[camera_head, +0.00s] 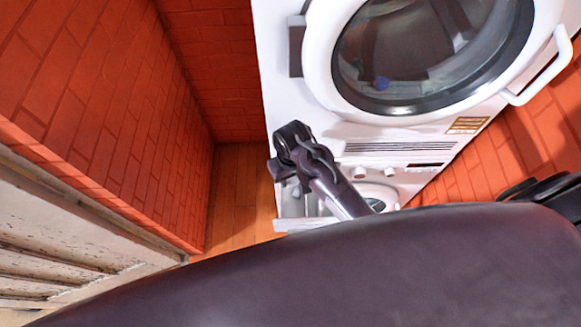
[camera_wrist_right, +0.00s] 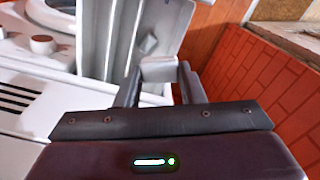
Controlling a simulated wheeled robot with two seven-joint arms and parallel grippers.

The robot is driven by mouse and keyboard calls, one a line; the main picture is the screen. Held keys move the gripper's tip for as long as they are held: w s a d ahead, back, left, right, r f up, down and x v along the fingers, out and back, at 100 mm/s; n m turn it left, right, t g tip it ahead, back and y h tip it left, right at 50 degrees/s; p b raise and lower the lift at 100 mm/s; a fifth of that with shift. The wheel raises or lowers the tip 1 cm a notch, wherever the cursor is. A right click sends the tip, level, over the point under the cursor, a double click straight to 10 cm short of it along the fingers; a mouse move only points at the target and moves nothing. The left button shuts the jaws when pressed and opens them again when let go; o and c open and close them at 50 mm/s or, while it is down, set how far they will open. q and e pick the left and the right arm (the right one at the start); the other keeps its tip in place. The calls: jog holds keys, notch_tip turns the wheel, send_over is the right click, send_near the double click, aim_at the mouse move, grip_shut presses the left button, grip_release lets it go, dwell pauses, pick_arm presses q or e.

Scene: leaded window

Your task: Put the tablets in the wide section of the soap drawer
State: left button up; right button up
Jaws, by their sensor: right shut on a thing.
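The soap drawer (camera_head: 296,224) is pulled out from the lower white machine. In the right wrist view the drawer (camera_wrist_right: 105,30) shows light grey walls and long compartments. A small grey tablet (camera_wrist_right: 148,43) lies tilted in the wider compartment. My right gripper (camera_wrist_right: 158,82) is shut on a pale block-shaped tablet (camera_wrist_right: 158,69), held above the drawer's edge. In the head view my right gripper (camera_head: 279,172) is above the drawer's left side, and the tablet in it is hard to make out. My left gripper is not in view.
A white machine with a round glass door (camera_head: 430,50) stands above the lower machine, which has knobs (camera_head: 359,172). A red brick wall (camera_head: 120,120) runs along the left. The wooden floor (camera_head: 238,195) beside the drawer is clear. My dark arm covers the bottom of the head view.

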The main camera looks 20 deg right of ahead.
aim_at(291, 181)
jog(key=shift+f, duration=0.95)
jog(key=shift+w+f, duration=0.1)
jog(key=shift+f, duration=0.3)
jog(key=shift+w+f, duration=0.1)
jog(key=shift+f, duration=0.1)
jog(key=o, duration=0.6)
jog(key=shift+c, duration=0.2)
jog(key=o, duration=0.5)
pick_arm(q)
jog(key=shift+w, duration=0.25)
